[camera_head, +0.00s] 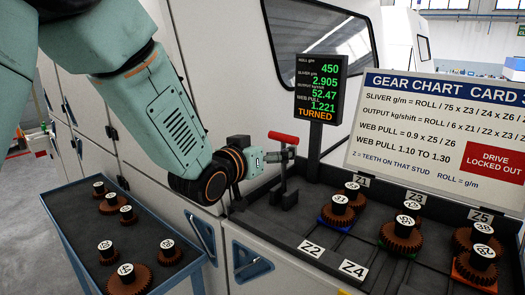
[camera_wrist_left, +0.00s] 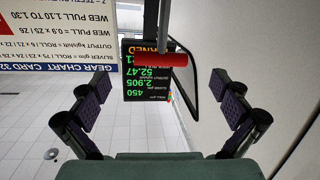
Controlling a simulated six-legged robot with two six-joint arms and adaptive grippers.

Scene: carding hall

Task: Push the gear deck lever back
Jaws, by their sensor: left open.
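The gear deck lever has a red cross handle (camera_head: 284,138) on an upright stem, with a black base (camera_head: 286,197) at the left end of the gear deck (camera_head: 300,228). My left gripper (camera_head: 284,156) is at the upper stem, just below the red handle, coming from the left. In the left wrist view, the fingers of my left gripper (camera_wrist_left: 160,108) are spread wide. The red handle (camera_wrist_left: 165,60) and grey stem show between and beyond them. I cannot tell whether a finger touches the lever. My right gripper is in neither view.
A display (camera_head: 320,88) reading TURNED stands behind the lever. A gear chart card (camera_head: 440,130) is at the right. Several brown gears (camera_head: 402,235) sit on studs on the deck. A blue-framed cart (camera_head: 85,225) with more gears stands at the left.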

